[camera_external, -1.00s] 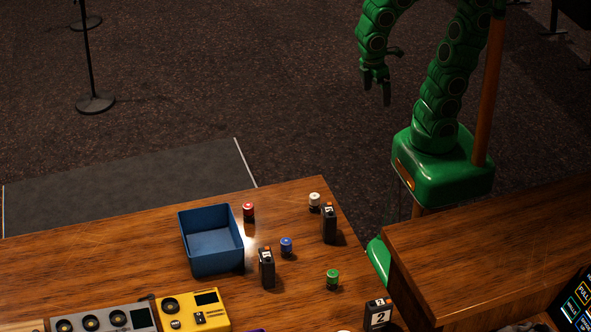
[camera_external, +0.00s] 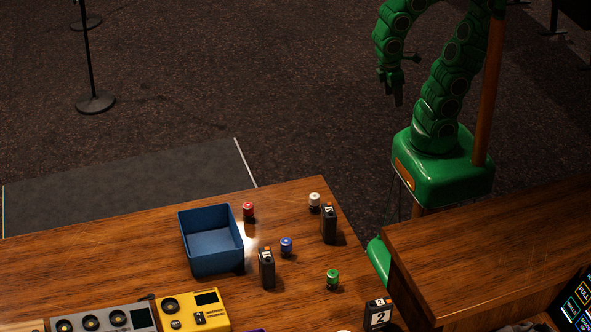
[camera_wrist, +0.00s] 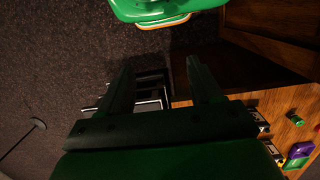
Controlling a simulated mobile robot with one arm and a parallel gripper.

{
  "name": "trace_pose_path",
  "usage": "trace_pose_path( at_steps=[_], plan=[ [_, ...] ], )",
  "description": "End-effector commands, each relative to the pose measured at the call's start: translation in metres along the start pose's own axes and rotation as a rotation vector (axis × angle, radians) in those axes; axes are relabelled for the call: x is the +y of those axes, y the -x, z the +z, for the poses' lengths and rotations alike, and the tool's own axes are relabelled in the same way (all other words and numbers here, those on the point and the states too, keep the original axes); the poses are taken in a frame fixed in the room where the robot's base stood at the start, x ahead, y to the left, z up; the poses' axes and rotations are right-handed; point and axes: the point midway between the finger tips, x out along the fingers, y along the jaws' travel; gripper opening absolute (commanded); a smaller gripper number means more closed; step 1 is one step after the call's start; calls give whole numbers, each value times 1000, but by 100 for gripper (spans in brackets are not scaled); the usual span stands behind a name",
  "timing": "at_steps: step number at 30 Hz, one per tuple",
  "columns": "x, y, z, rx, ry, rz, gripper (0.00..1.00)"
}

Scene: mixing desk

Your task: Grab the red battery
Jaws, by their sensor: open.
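The red battery (camera_external: 249,211) is a small upright cylinder on the wooden desk, just right of the blue bin. My gripper (camera_external: 397,98) hangs in the air beyond the desk's far right side, up and right of the battery and well apart from it. In the wrist view my gripper (camera_wrist: 158,88) shows two dark fingers spread apart with nothing between them. The red battery does not show in the wrist view.
The blue bin (camera_external: 184,240) stands left of the battery. White (camera_external: 314,200), blue (camera_external: 286,246) and green (camera_external: 333,278) batteries and several dark numbered blocks (camera_external: 329,224) stand nearby. A raised wooden ledge (camera_external: 480,245) lies at right. Yellow device (camera_external: 190,312) at front.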

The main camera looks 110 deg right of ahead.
Motion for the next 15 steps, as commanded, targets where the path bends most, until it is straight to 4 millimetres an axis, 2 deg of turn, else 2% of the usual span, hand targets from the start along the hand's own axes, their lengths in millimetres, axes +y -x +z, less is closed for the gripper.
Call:
trace_pose_path(
  at_steps=[7, 15],
  plan=[
    [-13, 0, -13, -14, -17, -47, 64],
    [-56, 2, -58, -52, -95, -207, 64]
  ],
)
